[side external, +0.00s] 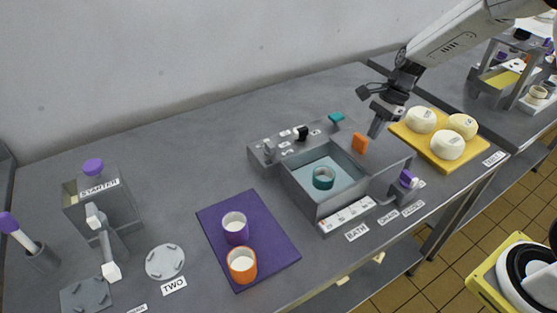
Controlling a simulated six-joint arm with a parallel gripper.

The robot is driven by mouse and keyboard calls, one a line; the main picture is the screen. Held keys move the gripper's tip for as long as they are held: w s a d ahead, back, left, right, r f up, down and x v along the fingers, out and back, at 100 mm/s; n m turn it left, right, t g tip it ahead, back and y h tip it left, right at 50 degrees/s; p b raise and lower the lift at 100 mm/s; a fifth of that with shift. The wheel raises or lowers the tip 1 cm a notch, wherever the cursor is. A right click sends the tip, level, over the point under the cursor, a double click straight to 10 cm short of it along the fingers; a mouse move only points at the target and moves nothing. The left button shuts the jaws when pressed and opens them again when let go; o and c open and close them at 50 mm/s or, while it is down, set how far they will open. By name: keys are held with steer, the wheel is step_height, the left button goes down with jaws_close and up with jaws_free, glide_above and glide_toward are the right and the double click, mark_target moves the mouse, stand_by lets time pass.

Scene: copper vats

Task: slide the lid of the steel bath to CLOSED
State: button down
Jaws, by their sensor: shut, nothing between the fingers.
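The steel bath (313,205) is a grey open box with a "BATH" label in front. Its pale blue inside shows, with a teal ring-shaped piece in it. A flat grey plate, which looks like the lid (394,158), lies to the right of the opening, leaving the bath uncovered. An orange block (360,143), perhaps the lid's handle, stands at the bath's back right edge. My gripper (375,133) is shut and empty, pointing down just right of the orange block. I cannot tell whether they touch.
A yellow board (478,158) with white cheeses sits right of the bath. A purple mat (270,250) with two cups lies left. A purple-topped part (408,178) stands at the bath's right front. Bench is clear behind left.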

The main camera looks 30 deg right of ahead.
steer(key=shift+a, duration=0.45)
steer(key=a, duration=1.6)
steer(key=d+r, duration=0.8)
steer(key=r, duration=0.1)
steer(key=shift+d+r, duration=0.15)
steer(key=shift+r, duration=0.05)
stand_by(0.3)
